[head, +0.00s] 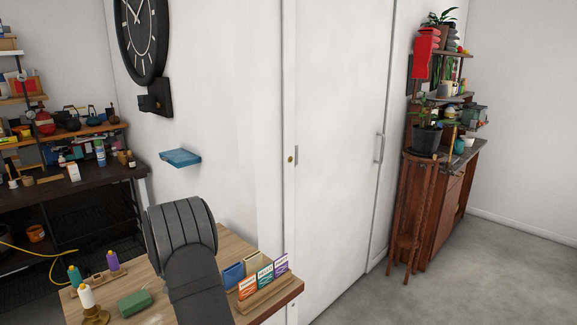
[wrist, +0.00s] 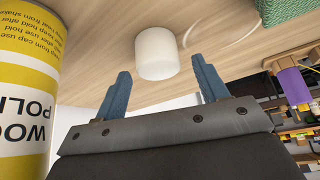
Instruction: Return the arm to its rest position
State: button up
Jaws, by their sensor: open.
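My gripper (wrist: 161,68) shows in the wrist view with its two blue fingers spread wide and nothing held between them. A white cylinder (wrist: 158,55) stands on the wooden surface beyond the fingertips, seen through the gap; I cannot tell the exact distance. In the head view my dark grey arm reaches over the wooden table (head: 262,257), and my gripper is not clearly visible there.
A yellow wood polish can (wrist: 27,90) is close at the left of the wrist view. A green block (head: 134,303), purple spool (head: 113,262), white spool (head: 87,297) and card rack (head: 265,293) share the table. A blue wall shelf (head: 180,158) is behind my arm.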

jog(key=shift+f, duration=1)
jog(key=v, duration=1.3)
jog(key=x, duration=1.2)
jog(key=shift+w+a+f, duration=0.1)
jog(key=shift+w+f, duration=0.1)
jog(key=shift+f, duration=0.15)
jog(key=shift+w+r, duration=0.15)
jog(key=shift+r, duration=0.05)
notch_tip(320, 180, up, 10)
jog(key=w+d+r+m+h, duration=0.1)
jog(key=w+d+r+m, duration=0.1)
jog(key=w+d, duration=0.35)
jog(key=w+d+r+m+h, duration=0.1)
jog(key=w+d+m, duration=0.1)
jog(key=d, duration=0.7)
jog(key=s+d+f+m+h, duration=0.1)
jog(key=s+d+m, duration=0.1)
jog(key=d, duration=1.1)
jog(key=s+d+m+h, duration=0.1)
jog(key=s+d+m, duration=0.15)
jog(key=d, duration=1.15)
jog(key=s+f, duration=0.6)
jog(key=shift+d+n, duration=0.2)
jog(key=shift+n, duration=0.25)
